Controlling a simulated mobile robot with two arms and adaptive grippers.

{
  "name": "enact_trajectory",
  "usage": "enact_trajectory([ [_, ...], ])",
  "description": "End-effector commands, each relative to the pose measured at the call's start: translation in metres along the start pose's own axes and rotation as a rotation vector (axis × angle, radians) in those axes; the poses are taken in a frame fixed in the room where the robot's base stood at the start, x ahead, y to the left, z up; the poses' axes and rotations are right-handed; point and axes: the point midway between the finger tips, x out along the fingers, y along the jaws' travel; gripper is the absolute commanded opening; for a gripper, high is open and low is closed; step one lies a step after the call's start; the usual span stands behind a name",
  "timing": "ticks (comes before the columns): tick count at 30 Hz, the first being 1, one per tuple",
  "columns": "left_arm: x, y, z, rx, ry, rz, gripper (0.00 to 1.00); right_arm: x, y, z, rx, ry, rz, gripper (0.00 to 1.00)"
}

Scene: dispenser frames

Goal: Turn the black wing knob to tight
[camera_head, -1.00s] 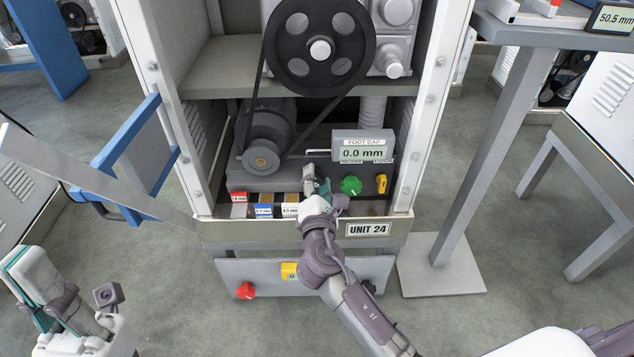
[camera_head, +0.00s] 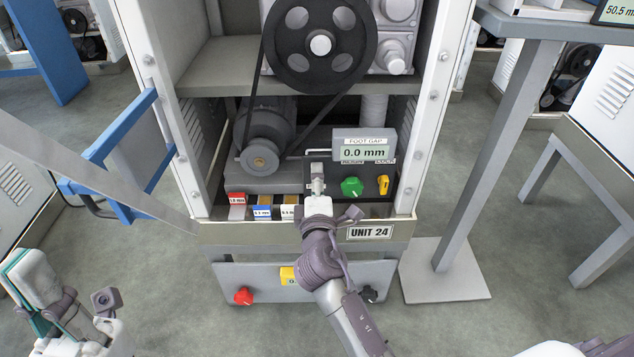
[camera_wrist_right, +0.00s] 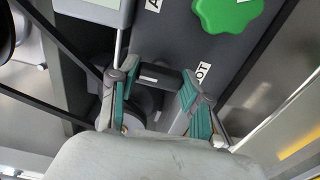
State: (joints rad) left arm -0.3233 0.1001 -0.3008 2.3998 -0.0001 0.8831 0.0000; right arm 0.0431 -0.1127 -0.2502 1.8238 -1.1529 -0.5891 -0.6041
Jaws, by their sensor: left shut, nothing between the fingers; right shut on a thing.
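My right gripper (camera_head: 318,172) is at the dark control panel, left of the green knob (camera_head: 351,187). In the right wrist view its fingers (camera_wrist_right: 160,85) are shut on a dark piece (camera_wrist_right: 157,77), which looks like the black wing knob. Only part of it shows between the fingertips, and its dial position cannot be read. The gripper hides it in the head view. Partly covered labels lie beside it. My left gripper (camera_head: 35,275) is shut and empty at the lower left, away from the machine.
The foot gap display (camera_head: 364,151) reads 0.0 mm. A yellow knob (camera_head: 383,186) is right of the green one. Red, blue and white tagged pieces (camera_head: 262,212) lie to the left. The lower panel has a red knob (camera_head: 243,297) and a dark knob (camera_head: 370,293). A belt pulley is above.

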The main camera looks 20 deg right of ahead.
Motion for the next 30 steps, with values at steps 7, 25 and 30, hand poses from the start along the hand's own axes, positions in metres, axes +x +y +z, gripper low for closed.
enact_trajectory([
  [7,0.0023,0.0,-0.0008,0.001,0.007,0.002,0.0,0.0008,0.0013,0.0014,0.018,-0.003,0.002,0.13],
  [25,0.0027,-0.0005,-0.0022,0.002,0.013,-0.001,0.0,0.0003,0.0004,0.0006,0.015,-0.001,0.001,0.73],
  [30,0.001,-0.0013,-0.0011,0.003,0.007,-0.006,0.0,-0.0028,-0.0001,0.0003,0.015,-0.001,0.0,0.73],
])
